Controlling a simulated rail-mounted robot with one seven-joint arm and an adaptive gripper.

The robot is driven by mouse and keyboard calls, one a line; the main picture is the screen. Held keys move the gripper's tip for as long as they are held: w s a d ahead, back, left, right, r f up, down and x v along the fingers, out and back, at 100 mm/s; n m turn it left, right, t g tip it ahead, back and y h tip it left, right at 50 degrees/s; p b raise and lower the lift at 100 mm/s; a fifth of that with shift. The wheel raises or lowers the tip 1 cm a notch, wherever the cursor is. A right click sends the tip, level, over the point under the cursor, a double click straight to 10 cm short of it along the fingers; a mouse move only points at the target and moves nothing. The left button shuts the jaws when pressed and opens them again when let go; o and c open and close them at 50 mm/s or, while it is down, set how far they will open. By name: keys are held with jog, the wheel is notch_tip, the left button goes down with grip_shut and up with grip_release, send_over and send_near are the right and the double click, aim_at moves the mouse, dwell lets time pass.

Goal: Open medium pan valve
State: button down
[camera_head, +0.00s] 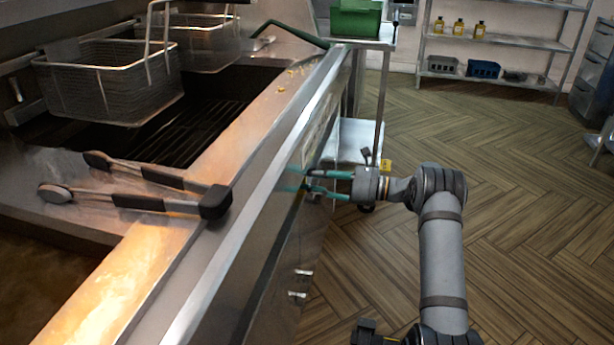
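The fryer's steel front panel (262,245) faces right, below the counter edge. My gripper (309,181) is at this panel, with its two teal fingers apart and pointing left at it. The fingertips are close to the panel, and faint teal reflections show on it. I cannot tell whether they touch it. I cannot clearly make out the medium pan valve; no handle shows plainly between the fingers. Small metal fittings (300,283) stick out of the panel lower down, nearer the camera; I cannot tell what they are.
Tongs (160,202) lie on the counter, with wire baskets (108,88) behind. A steel cart (352,140) with a green bin (355,20) stands beyond my gripper. A shelf rack (500,42) is at the back. The wooden floor (530,220) on the right is mostly clear.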

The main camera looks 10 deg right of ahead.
jog(key=c, duration=1.4)
grip_release()
jog(key=shift+d, duration=0.1)
jog(key=v, duration=1.2)
jog(key=shift+s, duration=0.1)
